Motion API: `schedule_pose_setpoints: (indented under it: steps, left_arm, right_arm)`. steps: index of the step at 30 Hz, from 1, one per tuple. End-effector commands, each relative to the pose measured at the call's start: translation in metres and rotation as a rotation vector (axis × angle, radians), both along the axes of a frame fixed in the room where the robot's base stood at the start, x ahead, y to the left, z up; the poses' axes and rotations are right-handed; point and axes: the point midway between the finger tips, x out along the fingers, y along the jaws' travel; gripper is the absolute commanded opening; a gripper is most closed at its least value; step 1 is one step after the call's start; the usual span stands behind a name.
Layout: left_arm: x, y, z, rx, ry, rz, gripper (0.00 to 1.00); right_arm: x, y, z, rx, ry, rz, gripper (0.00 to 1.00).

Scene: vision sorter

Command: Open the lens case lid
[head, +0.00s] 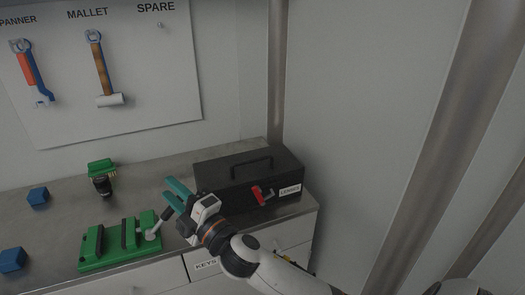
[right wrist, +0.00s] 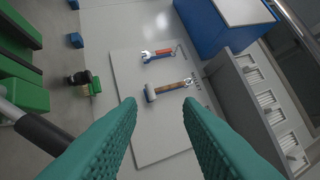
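The lens case (head: 225,171) is a black box at the right end of the metal bench. Its lid is closed, with a black handle (head: 252,163) on top. A red latch (head: 262,194) and a "LENSES" label (head: 290,190) are on its front. My right gripper (head: 171,190) has teal fingers and is left of the case, pointing away from it to the upper left. In the right wrist view its fingers (right wrist: 160,112) are apart with nothing between them. My right wrist hides the case's lower left front. The case is not visible in the right wrist view. My left gripper is not in view.
A green fixture (head: 92,246) with a lever stands close left of my right gripper. A black, green-topped part (head: 102,181) and blue blocks (head: 38,196) are farther left. A tool board (head: 130,60) hangs behind. A "KEYS" drawer (head: 204,264) is below.

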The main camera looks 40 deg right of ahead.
Motion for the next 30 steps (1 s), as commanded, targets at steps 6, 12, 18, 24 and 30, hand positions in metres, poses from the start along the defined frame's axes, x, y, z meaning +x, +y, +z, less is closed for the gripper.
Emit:
schedule_pose_setpoints:
  steps: [6, 12, 18, 24, 30]
  left_arm:
    - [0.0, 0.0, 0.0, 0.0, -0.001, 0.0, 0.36]
    - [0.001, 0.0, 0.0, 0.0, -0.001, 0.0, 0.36]
    - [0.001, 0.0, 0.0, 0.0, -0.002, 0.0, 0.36]
    - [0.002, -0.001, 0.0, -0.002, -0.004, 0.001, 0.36]
    - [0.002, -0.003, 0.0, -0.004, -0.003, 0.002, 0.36]
  right_arm:
    - [0.008, 0.075, 0.069, -0.706, -0.598, 0.304, 0.32]
    - [0.021, 0.076, 0.046, -1.427, -0.938, 0.601, 0.32]
    - [0.057, -0.037, 0.026, -2.121, -0.921, 0.973, 0.32]
    - [0.055, -0.186, 0.06, -2.503, -0.56, 1.361, 0.32]
    - [0.033, -0.256, 0.09, -2.562, -0.302, 1.555, 0.32]
